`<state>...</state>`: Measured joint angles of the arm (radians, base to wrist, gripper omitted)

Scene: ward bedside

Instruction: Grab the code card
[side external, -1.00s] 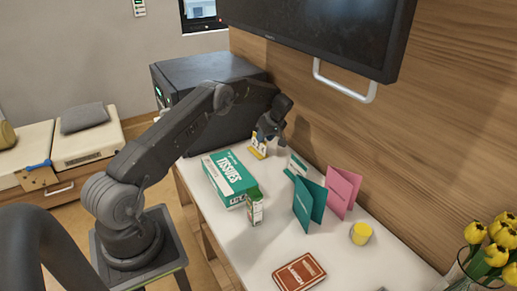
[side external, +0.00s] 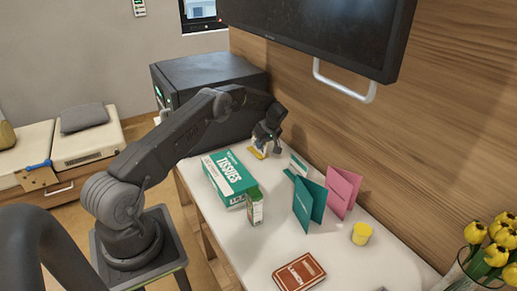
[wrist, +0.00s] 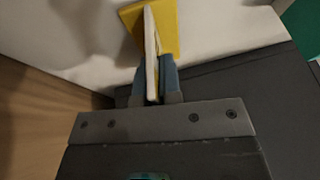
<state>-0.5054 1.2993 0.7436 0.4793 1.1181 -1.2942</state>
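A small yellow and white card (side external: 258,152) stands at the far end of the white table, partly hidden by my gripper. In the wrist view, the white edge of the card (wrist: 151,35) rises from a yellow part (wrist: 168,28). My gripper (wrist: 154,78) has a finger close against each side of the card, with no clear gap, and looks shut on it. My gripper also shows in the side view (side external: 262,145), low over the tabletop. I cannot read any writing on the card.
A green and white tissue box (side external: 228,178) and a small green carton (side external: 255,207) stand nearby. A white and green card (side external: 298,163), teal folded card (side external: 308,205) and pink folded card (side external: 342,190) stand near the wall. A red book (side external: 299,272) and yellow cup (side external: 361,234) are farther forward.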

